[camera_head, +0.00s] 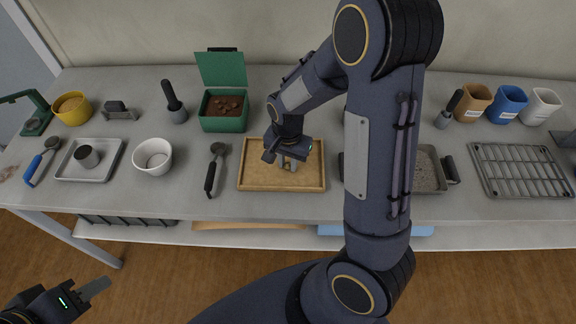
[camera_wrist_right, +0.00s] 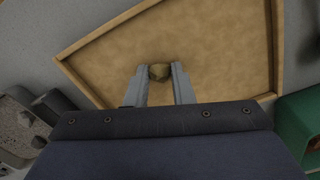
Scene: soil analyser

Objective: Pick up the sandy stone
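The sandy stone (camera_wrist_right: 159,72) is a small tan-brown lump between the fingertips of my right gripper in the right wrist view. It fills the gap, and both fingers appear to touch it. In the head view my right gripper (camera_head: 288,163) points down over the shallow tan wooden-rimmed tray (camera_head: 281,188), which also shows in the right wrist view (camera_wrist_right: 215,82). I cannot tell whether the stone still rests on the tray. My left gripper (camera_head: 96,288) is at the bottom left, off the table, with its finger gap not clear.
A green open box (camera_head: 224,124) of brown soil stands left of the tray. A dark-handled scoop (camera_head: 213,168) and white bowl (camera_head: 153,157) lie further left. A grey metal tray (camera_head: 428,178) and wire rack (camera_head: 520,170) are to the right. My right arm covers part of the table.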

